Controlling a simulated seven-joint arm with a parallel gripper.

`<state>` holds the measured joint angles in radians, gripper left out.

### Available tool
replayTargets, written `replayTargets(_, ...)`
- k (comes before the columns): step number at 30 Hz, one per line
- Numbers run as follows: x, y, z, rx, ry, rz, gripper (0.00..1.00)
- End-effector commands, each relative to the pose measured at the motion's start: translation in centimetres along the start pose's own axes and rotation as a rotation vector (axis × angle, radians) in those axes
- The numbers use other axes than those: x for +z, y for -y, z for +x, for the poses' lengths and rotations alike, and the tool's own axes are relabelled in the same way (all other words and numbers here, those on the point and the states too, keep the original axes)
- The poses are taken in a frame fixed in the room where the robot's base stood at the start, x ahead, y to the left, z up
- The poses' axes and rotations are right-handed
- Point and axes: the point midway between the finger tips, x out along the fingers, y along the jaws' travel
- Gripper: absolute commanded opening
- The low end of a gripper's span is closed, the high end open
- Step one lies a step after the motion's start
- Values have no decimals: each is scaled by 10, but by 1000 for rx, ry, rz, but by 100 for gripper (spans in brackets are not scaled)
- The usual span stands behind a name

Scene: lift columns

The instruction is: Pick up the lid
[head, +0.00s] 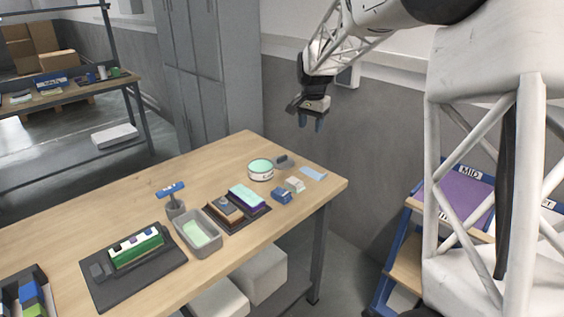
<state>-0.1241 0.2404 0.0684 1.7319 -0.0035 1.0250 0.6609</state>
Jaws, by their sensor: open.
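A round white tin (260,174) stands near the far right part of the wooden table. Its flat mint-green top (261,164) looks like a lid, but I cannot tell whether it is a separate piece. My gripper (311,125) hangs in the air to the right of the tin and higher in the picture, pointing down. Its two blue fingertips are apart with nothing between them. It is clear of the tin and touches nothing.
On the table (135,195), near the tin, are a small grey block (284,161), a blue box (281,195) and a light-blue sheet (313,173). A dark tray (252,220) with blocks, a grey bin (198,240) and a black board (105,290) lie further left.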

Motion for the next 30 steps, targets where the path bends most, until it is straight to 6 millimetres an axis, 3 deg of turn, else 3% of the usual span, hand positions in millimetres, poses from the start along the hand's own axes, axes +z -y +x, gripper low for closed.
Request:
replayTargets(15, -67, 90, 80, 24, 31, 117, 48)
replayTargets(30, -112, 164, 168, 46, 52, 226, 48)
